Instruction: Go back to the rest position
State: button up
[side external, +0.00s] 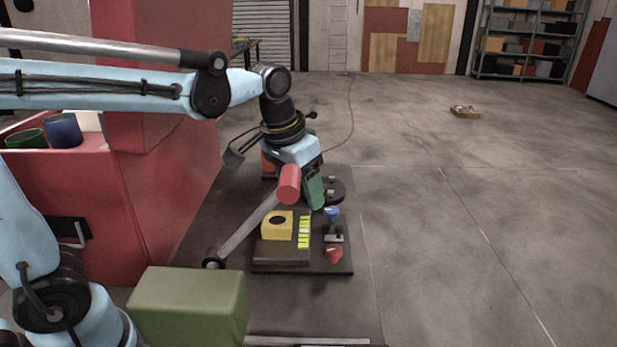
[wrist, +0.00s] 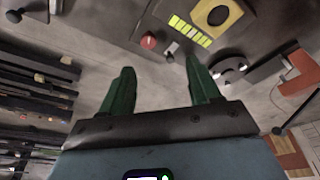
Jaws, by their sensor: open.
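My gripper (side external: 316,192) has green fingers and hangs over the far end of the dark control panel (side external: 282,256) in the side view. In the wrist view its two fingers (wrist: 162,82) stand apart with nothing between them. A red cylinder (side external: 289,184) at the upper end of a grey bar (side external: 246,231) appears in front of the gripper and hides part of it. The panel carries a yellow block (side external: 277,225) with a dark round opening, a yellow-green lit strip (side external: 304,232), a blue-topped control (side external: 332,215) and a red button (side external: 334,252).
A red machine housing (side external: 70,205) stands left of the panel, with a green cup (side external: 27,138) and a blue cup (side external: 64,130) on it. A green box (side external: 190,304) fills the near foreground. A stocked shelf (side external: 530,38) stands far back.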

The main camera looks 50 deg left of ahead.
jog(key=s+a+f+t, duration=0.3)
jog(key=s+t, duration=0.1)
jog(key=s, duration=0.4)
jog(key=shift+s+f, duration=0.2)
jog(key=shift+f, duration=0.1)
